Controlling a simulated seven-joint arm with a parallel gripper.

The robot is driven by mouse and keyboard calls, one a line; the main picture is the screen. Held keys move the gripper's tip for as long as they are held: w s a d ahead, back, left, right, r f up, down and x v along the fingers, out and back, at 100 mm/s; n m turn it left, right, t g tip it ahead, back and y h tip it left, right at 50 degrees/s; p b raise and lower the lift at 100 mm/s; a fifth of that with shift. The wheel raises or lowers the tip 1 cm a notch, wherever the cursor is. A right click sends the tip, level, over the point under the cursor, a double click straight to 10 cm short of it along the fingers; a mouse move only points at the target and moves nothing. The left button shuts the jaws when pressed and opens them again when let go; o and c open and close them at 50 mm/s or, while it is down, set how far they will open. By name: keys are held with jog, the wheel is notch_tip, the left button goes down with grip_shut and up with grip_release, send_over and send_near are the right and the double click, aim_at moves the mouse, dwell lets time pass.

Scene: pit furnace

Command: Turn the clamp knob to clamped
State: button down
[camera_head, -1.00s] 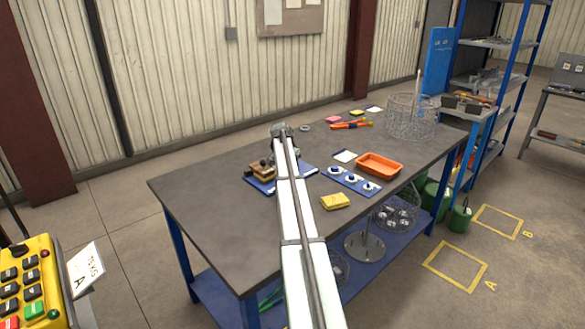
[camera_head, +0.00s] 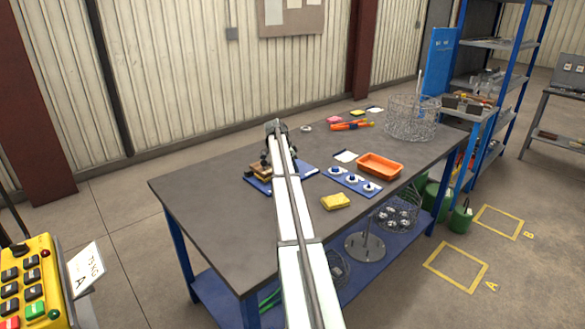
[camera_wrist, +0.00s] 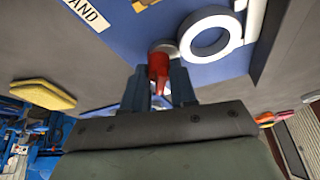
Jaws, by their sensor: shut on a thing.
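The clamp knob, a red tapered handle (camera_wrist: 158,62), stands on the blue fixture plate (camera_wrist: 205,65) in the wrist view. My gripper (camera_wrist: 159,82) has its two grey fingers on either side of the red knob and is shut on it. A white ring-shaped part (camera_wrist: 209,33) lies on the plate just beyond the knob. In the head view, the blue plate (camera_head: 309,169) shows on both sides of my arm. The arm hides the knob and most of the gripper there. I cannot read the knob's setting.
A brass-coloured block (camera_head: 260,172) sits at the plate's left. The table's left side (camera_head: 200,190) is clear.

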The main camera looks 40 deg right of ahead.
jog(key=c, duration=0.9)
grip_release()
